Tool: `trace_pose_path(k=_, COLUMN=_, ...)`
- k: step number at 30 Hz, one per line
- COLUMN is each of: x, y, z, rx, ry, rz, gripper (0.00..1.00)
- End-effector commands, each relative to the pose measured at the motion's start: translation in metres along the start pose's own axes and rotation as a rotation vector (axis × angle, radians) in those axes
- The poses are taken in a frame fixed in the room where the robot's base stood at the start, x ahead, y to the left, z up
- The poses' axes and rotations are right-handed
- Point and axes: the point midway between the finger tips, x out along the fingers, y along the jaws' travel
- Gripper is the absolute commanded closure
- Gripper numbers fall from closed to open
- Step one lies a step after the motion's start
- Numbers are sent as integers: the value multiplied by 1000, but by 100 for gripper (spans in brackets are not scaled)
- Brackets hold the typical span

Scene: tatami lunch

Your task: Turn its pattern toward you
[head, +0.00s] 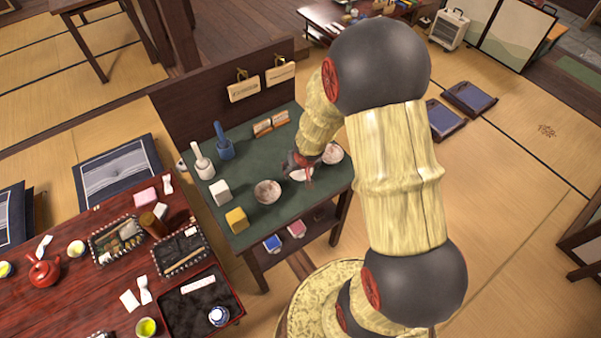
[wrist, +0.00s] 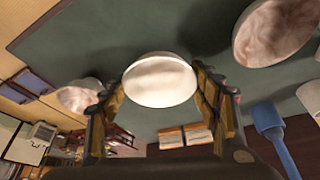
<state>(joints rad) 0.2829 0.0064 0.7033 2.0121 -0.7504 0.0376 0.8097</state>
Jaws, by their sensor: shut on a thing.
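My gripper (head: 303,168) is over the green-topped stand, its fingers closed on a whitish bowl (head: 300,175). In the wrist view the held bowl (wrist: 158,82) sits between the two fingers (wrist: 160,95), its pale face with faint brownish smudges toward the camera. I cannot tell a clear pattern on it. Two similar bowls with reddish-brown mottling stand on either side: one nearer the front left (head: 268,191) and one to the right (head: 332,153). They also show in the wrist view, at the right (wrist: 275,33) and at the left (wrist: 78,97).
The green stand top (head: 245,165) also holds a blue bottle-like object (head: 223,142), a white one (head: 202,160), a white block (head: 220,191), a yellow block (head: 236,219) and small wooden plaques (head: 271,123). A dark red table (head: 70,290) with dishes is at the left.

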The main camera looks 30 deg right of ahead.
Motion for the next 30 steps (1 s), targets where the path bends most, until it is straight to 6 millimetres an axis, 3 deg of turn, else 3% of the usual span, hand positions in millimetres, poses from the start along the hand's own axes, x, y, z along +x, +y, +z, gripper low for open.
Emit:
trace_pose_path(k=20, x=3, y=-1, z=1, rx=266, ry=1, rz=109, gripper=64)
trace_pose_path(k=30, x=3, y=-1, z=1, rx=508, ry=1, rz=210, gripper=64)
